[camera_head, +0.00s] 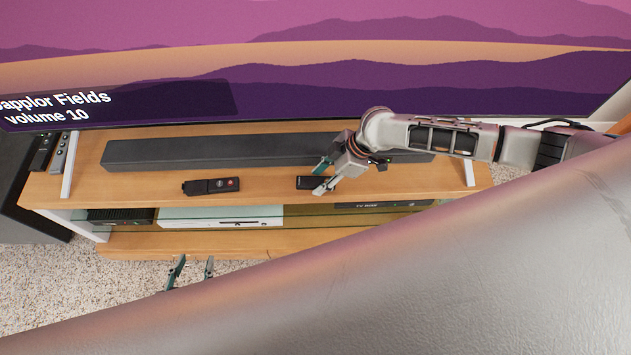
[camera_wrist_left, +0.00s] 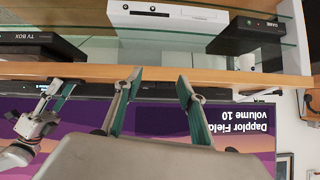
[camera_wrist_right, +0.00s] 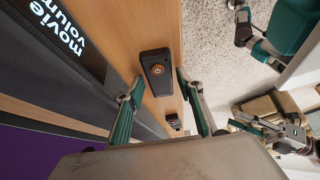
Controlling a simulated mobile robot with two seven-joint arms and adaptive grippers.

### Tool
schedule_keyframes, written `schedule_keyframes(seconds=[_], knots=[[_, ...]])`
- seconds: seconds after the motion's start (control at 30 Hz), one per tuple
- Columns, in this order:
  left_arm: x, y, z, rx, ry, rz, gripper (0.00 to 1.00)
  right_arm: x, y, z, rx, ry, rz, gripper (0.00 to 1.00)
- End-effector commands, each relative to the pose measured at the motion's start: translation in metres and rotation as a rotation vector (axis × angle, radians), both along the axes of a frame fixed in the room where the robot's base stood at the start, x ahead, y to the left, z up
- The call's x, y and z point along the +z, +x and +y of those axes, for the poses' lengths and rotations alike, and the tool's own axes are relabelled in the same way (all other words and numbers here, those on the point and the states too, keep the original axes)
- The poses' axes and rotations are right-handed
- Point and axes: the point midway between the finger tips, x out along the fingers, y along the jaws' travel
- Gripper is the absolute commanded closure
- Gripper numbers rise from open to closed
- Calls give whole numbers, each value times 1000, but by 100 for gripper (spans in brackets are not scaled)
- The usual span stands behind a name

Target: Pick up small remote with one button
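A small dark remote with one orange button (camera_wrist_right: 157,68) lies on the wooden TV stand. In the head view this remote (camera_head: 308,183) is partly covered by my right gripper (camera_head: 321,177). In the right wrist view my right gripper (camera_wrist_right: 159,78) is open, its fingertips on either side of the remote's near end; I cannot tell whether they touch it. My left gripper (camera_head: 193,262) is open and empty, low in front of the stand. It also shows in the left wrist view (camera_wrist_left: 157,78), facing the shelf edge.
Another dark remote with a red button (camera_head: 231,184) lies to the left on the stand top (camera_head: 265,190). A long soundbar (camera_head: 200,150) runs behind, below the TV (camera_head: 330,85). A white console (camera_head: 220,216) sits on the shelf below. Two more remotes (camera_head: 60,153) are at far left.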

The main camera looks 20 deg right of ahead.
Motion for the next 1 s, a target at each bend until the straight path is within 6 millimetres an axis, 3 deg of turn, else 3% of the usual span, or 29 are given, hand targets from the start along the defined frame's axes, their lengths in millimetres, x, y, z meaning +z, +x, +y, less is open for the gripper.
schedule_keyframes(seconds=[0.03, 0.17, 0.67, 0.87, 1.0], knots=[[1, 1, 0, 1, 0, -2, 60, 1, 0, 0, 0, 0, 0, 63], [1, 1, 0, 1, 0, -2, 60, 1, 0, 0, 1, 0, 0, 94], [4, 1, 0, 1, -3, -2, 60, 10, 1, 0, 2, -1, -3, 94], [10, -1, -2, 1, -10, -1, 60, 41, 2, 0, 1, 0, -6, 94], [15, -3, -5, 2, -19, 6, 60, 78, 3, -1, 2, 0, -10, 94]])
